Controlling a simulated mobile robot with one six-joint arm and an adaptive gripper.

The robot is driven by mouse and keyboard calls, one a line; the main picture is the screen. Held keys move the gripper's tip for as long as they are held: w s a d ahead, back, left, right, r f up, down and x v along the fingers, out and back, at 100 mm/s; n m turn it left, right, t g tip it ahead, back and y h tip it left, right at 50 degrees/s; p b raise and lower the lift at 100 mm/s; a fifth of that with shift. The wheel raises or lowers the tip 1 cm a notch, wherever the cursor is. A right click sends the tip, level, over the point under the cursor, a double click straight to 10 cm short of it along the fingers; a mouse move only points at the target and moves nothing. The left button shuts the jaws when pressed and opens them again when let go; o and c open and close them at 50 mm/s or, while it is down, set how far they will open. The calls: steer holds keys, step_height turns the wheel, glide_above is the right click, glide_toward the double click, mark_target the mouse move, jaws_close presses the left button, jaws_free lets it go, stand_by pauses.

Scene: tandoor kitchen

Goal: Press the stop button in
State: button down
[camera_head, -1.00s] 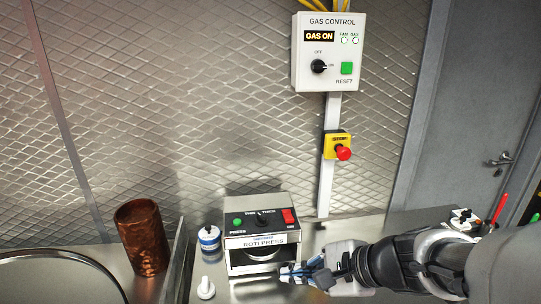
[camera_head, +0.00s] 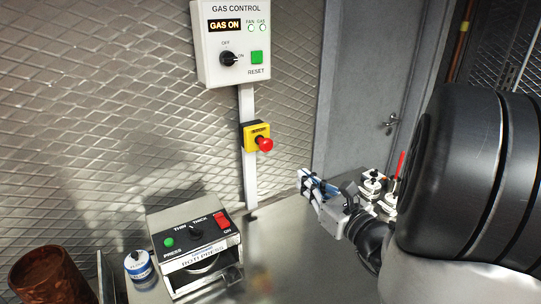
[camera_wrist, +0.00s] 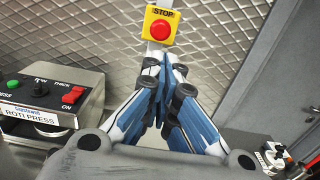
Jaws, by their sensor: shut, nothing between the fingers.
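The stop button (camera_head: 265,144) is a red mushroom head on a yellow box, fixed to the white vertical conduit on the wall below the gas control box. In the wrist view the red stop button (camera_wrist: 160,30) shows straight ahead, just beyond and above my fingertips, under the word STOP. My gripper (camera_head: 303,178) is to the right of the button and lower in the head view. Its fingers (camera_wrist: 165,62) are shut together with nothing between them. They look apart from the button, though the exact gap cannot be told.
The gas control box (camera_head: 233,75) reads GAS ON. The roti press (camera_head: 195,245) stands on the steel counter (camera_head: 270,225), with a blue-white container (camera_head: 139,267) and a copper cup (camera_head: 50,275) to its left. Switch-like parts (camera_head: 372,185) lie behind my arm. A grey door (camera_head: 365,100) is at right.

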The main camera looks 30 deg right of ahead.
steer(key=p, duration=0.2)
glide_toward(264, 144)
steer(key=w+d+f, duration=0.2)
steer(key=w+f, duration=0.1)
steer(key=w, duration=0.4)
steer(key=shift+s+a+r, duration=0.1)
steer(key=shift+r, duration=0.05)
